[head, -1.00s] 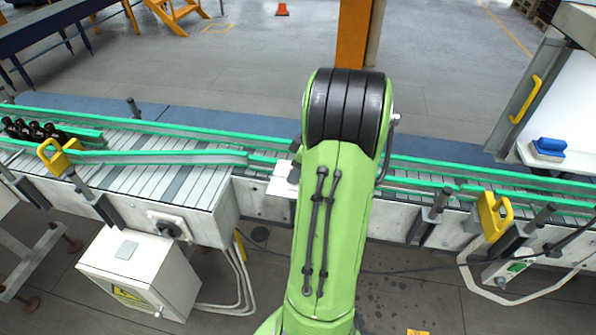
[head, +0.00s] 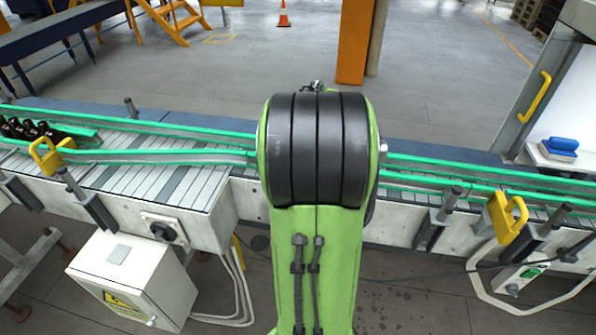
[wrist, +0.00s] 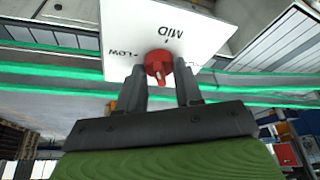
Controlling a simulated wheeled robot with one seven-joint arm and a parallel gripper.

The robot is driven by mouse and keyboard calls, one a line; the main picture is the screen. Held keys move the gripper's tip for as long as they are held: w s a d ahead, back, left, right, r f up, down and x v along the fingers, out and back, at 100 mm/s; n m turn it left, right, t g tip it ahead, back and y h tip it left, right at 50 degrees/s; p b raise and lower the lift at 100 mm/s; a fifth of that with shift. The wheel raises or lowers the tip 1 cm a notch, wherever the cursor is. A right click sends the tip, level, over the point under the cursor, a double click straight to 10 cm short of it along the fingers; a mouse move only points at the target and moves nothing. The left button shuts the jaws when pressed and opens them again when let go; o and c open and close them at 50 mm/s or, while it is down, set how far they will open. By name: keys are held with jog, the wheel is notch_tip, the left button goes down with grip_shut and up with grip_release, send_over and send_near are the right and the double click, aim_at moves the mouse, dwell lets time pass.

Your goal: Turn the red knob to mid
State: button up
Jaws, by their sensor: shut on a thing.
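The red knob (wrist: 158,64) sits on a white plate (wrist: 205,32) in the wrist view. The plate carries the labels MID and LOW, upside down in this picture, and a third label mostly hidden by a finger. My gripper (wrist: 160,66) has one dark finger on each side of the knob and is shut on it. The knob's short red grip juts towards the gripper; which label it points at I cannot tell. In the head view my green arm hides the knob, the plate and the gripper.
A conveyor with green rails (head: 440,177) runs across the head view. Dark bottles (head: 32,130) stand at its left end. Yellow handles (head: 508,217) and a grey control box (head: 130,275) stand along the near side. Open floor lies beyond.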

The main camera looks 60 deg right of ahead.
jog(key=m+g, duration=0.1)
jog(key=m, duration=0.1)
jog(key=m+h, duration=0.1)
jog(key=m, duration=0.2)
jog(key=shift+w+a+g+b, duration=0.1)
jog(key=shift+a+g+b, duration=0.05)
jog(key=shift+g+b, duration=0.2)
jog(key=shift+m, duration=0.3)
jog(key=o, duration=1)
jog(key=p+v, duration=0.3)
jog(key=v, duration=1.2)
jog(key=shift+a+r, duration=0.25)
jog(key=shift+a, duration=0.05)
